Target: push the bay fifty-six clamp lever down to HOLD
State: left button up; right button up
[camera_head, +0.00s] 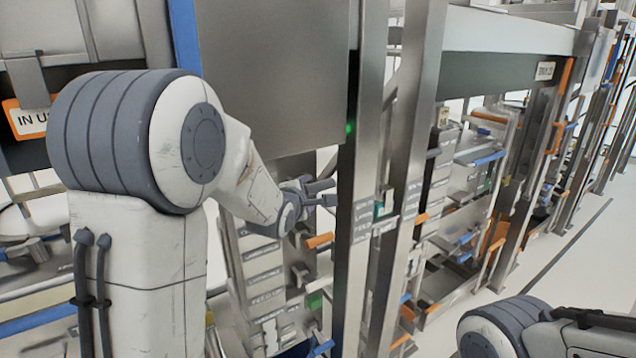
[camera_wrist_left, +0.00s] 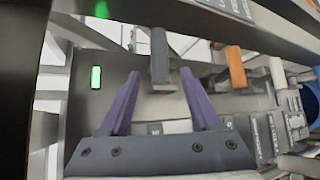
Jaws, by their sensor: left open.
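My left gripper (camera_head: 322,192) is open and reaches in among the bay's metal posts in the head view. In the left wrist view its two purple-tinted fingers (camera_wrist_left: 162,75) point at a dark grey lever (camera_wrist_left: 160,58). The lever stands between the fingertips, and I cannot tell whether they touch it. No bay number or HOLD mark is readable, so I cannot confirm that it is the bay fifty-six clamp lever. An orange lever (camera_wrist_left: 236,68) stands to its right; an orange handle (camera_head: 319,240) shows below the gripper in the head view. My right gripper is out of view.
A green light (camera_head: 349,128) glows on the post near the gripper; a green light also shows in the left wrist view (camera_wrist_left: 96,77). Steel uprights (camera_head: 408,130) stand just right of the gripper. Labelled plates and a green handle (camera_head: 314,300) are below. Clear floor (camera_head: 545,255) lies right.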

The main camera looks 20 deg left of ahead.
aim_at(317, 187)
pick_arm(q)
jog(key=p+x, duration=0.2)
jog(key=x, duration=0.5)
jog(key=shift+w+f+p, duration=0.1)
jog(key=shift+w+p, duration=0.15)
jog(key=shift+p, duration=0.15)
grip_shut()
dwell(1.0)
